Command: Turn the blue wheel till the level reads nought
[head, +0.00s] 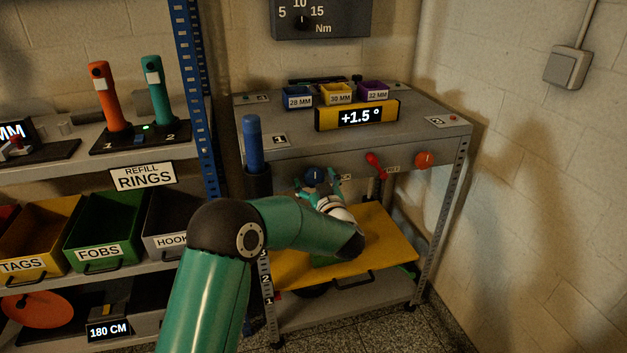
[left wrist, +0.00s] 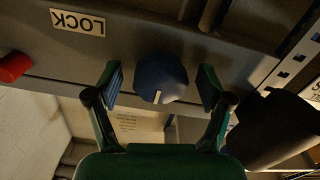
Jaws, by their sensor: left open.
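The level (head: 358,115) is a yellow bar on the grey bench top, and its display reads +1.5 °. The blue wheel (head: 315,174) is a small dark blue knob on the bench's front edge, below the level. In the left wrist view the wheel (left wrist: 161,76) shows a small pale mark near its lower edge. My left gripper (head: 319,184) is open at the wheel. In the left wrist view its two fingers (left wrist: 160,84) stand on either side of the wheel, with a gap at each side. My right gripper is not in view.
A blue-handled tool (head: 252,145) stands in a holder to the left. A yellow board (head: 385,250) lies below. Small bins (head: 340,97) sit on top.

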